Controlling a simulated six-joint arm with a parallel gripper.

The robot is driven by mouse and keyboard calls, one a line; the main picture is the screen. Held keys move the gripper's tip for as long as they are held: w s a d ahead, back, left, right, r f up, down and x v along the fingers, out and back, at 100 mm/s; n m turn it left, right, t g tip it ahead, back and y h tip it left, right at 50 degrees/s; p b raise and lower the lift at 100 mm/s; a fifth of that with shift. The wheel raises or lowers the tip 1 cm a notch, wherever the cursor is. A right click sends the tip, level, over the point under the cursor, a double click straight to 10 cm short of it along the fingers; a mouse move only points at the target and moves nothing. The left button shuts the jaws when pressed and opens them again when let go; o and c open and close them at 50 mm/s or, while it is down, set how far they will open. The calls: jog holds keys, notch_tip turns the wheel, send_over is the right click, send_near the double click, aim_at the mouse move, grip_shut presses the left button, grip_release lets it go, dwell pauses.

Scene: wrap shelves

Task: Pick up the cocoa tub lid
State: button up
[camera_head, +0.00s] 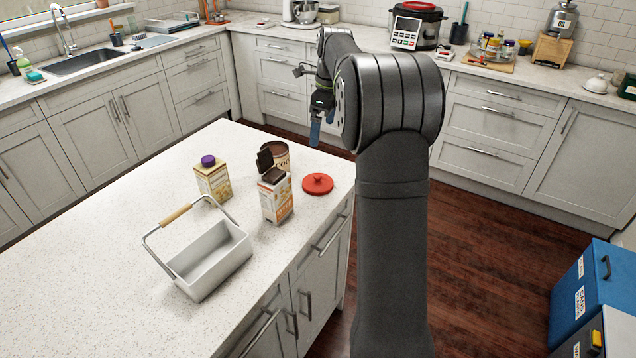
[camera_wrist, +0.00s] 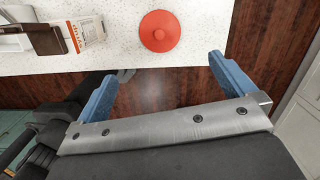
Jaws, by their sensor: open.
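The red cocoa tub lid (camera_head: 317,184) lies flat on the white speckled island top, near its right edge, with a small knob in its middle. It also shows in the wrist view (camera_wrist: 160,31), beyond and between my fingertips. The brown cocoa tub (camera_head: 281,151) stands open to the left of the lid, partly hidden by a carton. My gripper (camera_head: 322,123) is open and empty, above and beyond the island edge, apart from the lid. Its two blue fingers show spread in the wrist view (camera_wrist: 161,75).
An orange-and-white carton (camera_head: 277,202) with a raised brown flap stands close to the lid's left. A purple-capped carton (camera_head: 212,180) and a white caddy (camera_head: 212,262) with a raised handle stand farther left. The island top (camera_head: 90,270) is clear at left.

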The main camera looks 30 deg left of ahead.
send_over(318, 176)
notch_tip(318, 176, down, 12)
jog(key=shift+w+a+f, duration=0.1)
jog(key=shift+w, duration=0.05)
notch_tip(318, 176, down, 5)
jog(key=shift+f, duration=0.1)
jog(key=c, duration=0.7)
